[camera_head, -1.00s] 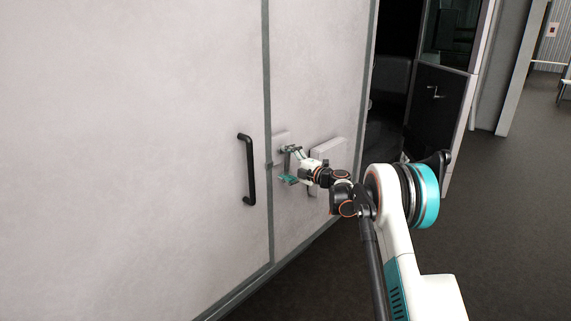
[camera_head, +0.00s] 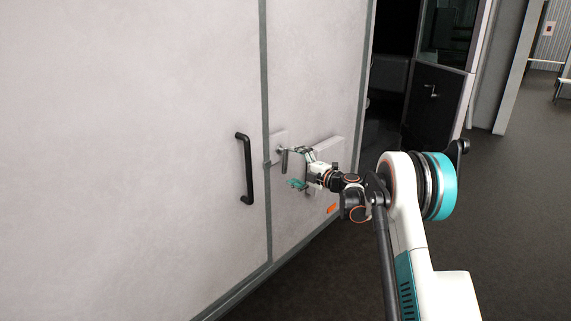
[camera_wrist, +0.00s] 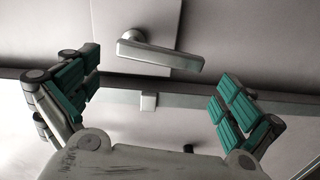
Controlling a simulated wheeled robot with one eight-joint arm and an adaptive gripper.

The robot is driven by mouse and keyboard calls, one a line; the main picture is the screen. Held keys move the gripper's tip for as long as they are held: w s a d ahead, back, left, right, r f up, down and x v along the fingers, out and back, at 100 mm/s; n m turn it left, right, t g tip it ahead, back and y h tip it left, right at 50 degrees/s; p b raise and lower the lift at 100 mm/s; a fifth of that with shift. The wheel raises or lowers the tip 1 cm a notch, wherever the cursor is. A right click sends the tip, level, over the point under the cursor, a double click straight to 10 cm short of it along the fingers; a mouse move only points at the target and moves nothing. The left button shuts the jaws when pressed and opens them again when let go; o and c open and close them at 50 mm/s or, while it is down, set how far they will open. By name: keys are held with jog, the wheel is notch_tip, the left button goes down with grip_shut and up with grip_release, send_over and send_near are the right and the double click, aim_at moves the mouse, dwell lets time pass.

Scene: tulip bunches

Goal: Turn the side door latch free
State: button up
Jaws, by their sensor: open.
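The side door latch is a metal lever (camera_head: 284,161) on a light square plate (camera_head: 279,143), beside the grey door seam. In the head view the lever hangs down, roughly along the seam. In the wrist view the lever (camera_wrist: 160,53) lies across the upper middle, in line with the dark seam, with its plate (camera_wrist: 125,14) behind. My gripper (camera_head: 301,168) is just to the right of the lever, open and empty. In the wrist view my gripper (camera_wrist: 157,88) has its teal-padded fingers spread wide. The lever lies above the space between them, apart from both pads.
A black bar handle (camera_head: 245,169) is on the pale panel left of the seam. A raised light box (camera_head: 326,150) is on the wall behind my gripper, with an orange marker (camera_head: 331,208) below it. A dark open doorway (camera_head: 392,80) is farther right. Dark floor (camera_head: 515,210) is clear at right.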

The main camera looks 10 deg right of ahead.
jog(key=v, duration=0.7)
